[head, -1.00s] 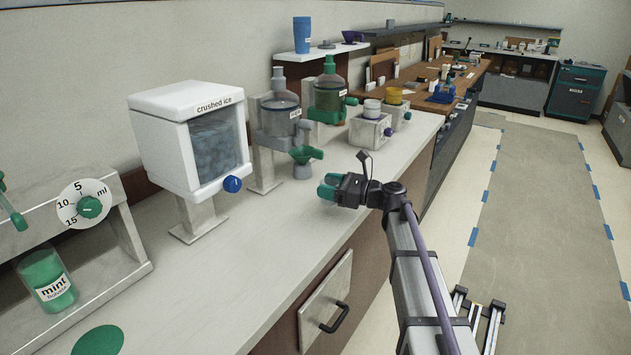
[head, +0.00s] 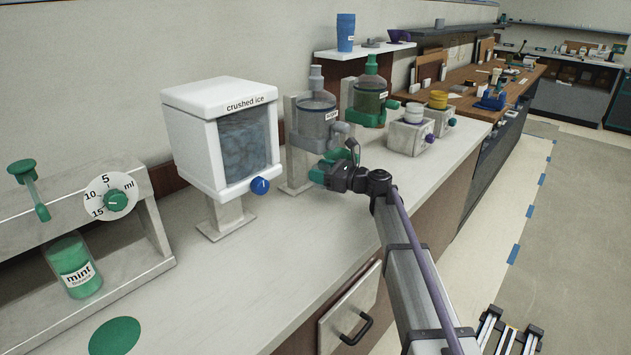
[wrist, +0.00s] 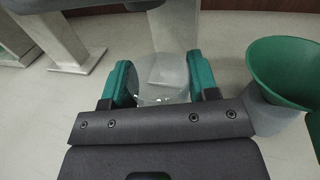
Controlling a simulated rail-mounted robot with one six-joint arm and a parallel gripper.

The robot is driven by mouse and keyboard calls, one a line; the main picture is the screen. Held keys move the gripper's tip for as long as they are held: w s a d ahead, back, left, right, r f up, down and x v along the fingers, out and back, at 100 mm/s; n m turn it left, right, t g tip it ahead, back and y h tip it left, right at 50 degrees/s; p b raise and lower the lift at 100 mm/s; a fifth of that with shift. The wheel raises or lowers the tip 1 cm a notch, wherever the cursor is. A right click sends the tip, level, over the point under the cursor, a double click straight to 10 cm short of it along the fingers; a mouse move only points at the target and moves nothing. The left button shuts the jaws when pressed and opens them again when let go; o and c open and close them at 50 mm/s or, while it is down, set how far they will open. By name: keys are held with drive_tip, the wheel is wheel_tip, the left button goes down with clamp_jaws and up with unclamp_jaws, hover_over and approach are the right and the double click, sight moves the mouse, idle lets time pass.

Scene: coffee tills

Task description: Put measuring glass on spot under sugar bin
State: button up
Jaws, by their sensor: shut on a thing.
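My gripper (head: 322,177) is in front of the sugar bin (head: 318,122), low over the counter. In the wrist view, its green fingers (wrist: 163,85) are shut on the clear measuring glass (wrist: 163,68), which looks upright. In the head view the glass cannot be made out. The sugar bin is a clear container with a grey top on a pale stand (head: 296,165), right of the ice bin. The spot under it cannot be made out. I cannot tell whether the glass touches the counter.
A green funnel (wrist: 285,70) on a grey base stands close to the right of my gripper in the wrist view. The crushed ice bin (head: 190,150) with a blue knob stands to the left. The counter in front of it (head: 240,270) is clear.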

drive_tip(key=shift+w+a, duration=0.1)
drive_tip(key=shift+a, duration=0.15)
drive_tip(key=shift+w+a, duration=0.3)
drive_tip(key=shift+a, duration=0.35)
wheel_tip(320, 180, down, 4)
drive_tip(key=b, duration=0.4)
drive_tip(key=shift+s+d, duration=0.1)
drive_tip(key=shift+r, duration=0.25)
drive_tip(key=shift+f, duration=0.2)
drive_tip(key=o, duration=0.9)
drive_tip(key=shift+r+p, duration=0.25)
drive_tip(key=shift+p, duration=0.05)
drive_tip(key=v, duration=1.2)
